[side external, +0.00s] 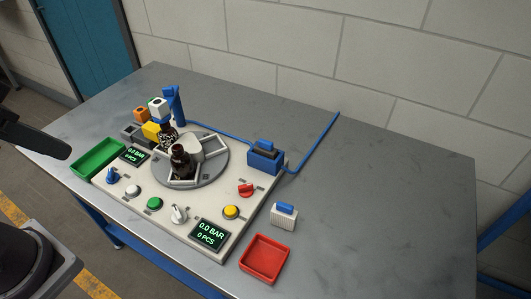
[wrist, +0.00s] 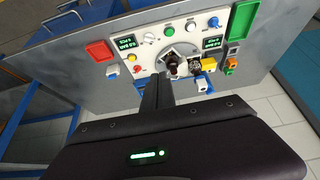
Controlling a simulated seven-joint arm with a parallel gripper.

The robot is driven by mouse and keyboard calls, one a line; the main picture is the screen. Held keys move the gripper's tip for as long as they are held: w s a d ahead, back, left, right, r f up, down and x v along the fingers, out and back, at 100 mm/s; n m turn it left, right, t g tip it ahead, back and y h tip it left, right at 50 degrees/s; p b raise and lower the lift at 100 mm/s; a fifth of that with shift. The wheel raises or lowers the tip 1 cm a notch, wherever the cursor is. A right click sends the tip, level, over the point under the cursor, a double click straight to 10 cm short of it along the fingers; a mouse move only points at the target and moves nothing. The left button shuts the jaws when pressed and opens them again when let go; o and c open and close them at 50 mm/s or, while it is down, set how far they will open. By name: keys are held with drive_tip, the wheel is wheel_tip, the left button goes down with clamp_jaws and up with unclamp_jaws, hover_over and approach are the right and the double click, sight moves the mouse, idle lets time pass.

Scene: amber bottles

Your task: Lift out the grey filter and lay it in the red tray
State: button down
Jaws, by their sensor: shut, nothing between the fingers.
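A dark grey block, seemingly the grey filter (side external: 266,147), sits in the blue holder (side external: 265,162) at the right back of the white panel in the side view. I cannot make it out in the wrist view. The red tray (side external: 265,259) lies empty on the table by the panel's front right corner; it also shows in the wrist view (wrist: 100,51). A pale ribbed block with a blue top (side external: 284,217) stands on the table between holder and tray. My gripper (wrist: 160,77) is shut and empty, apart from all of these.
Amber bottles (side external: 181,163) stand on the grey turntable (side external: 219,171). A blue post (side external: 176,105), coloured blocks and a green tray (side external: 98,158) are on the left. A blue hose (side external: 318,140) runs behind the holder. Knobs and displays fill the panel's front. The table's right is clear.

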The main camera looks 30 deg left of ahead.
drive_tip(key=c, duration=2.2)
unclamp_jaws()
drive_tip(key=c, duration=1.1)
unclamp_jaws()
drive_tip(key=w+d+r+m+g+h, duration=0.1)
drive_tip(key=w+d+r+m, duration=0.2)
drive_tip(key=w, duration=0.5)
drive_tip(key=m+g+h, duration=0.3)
drive_tip(key=m+g, duration=0.2)
drive_tip(key=m, duration=1)
hover_over(265, 141)
drive_tip(key=a, duration=0.2)
drive_tip(key=f, duration=2)
drive_tip(key=shift+w+f, duration=0.3)
drive_tip(key=shift+f, duration=0.05)
drive_tip(key=shift+h, duration=0.3)
drive_tip(key=x, duration=0.7)
drive_tip(key=shift+s+a+f, duration=0.1)
drive_tip(key=shift+a+f, duration=0.05)
drive_tip(key=shift+a, duration=0.1)
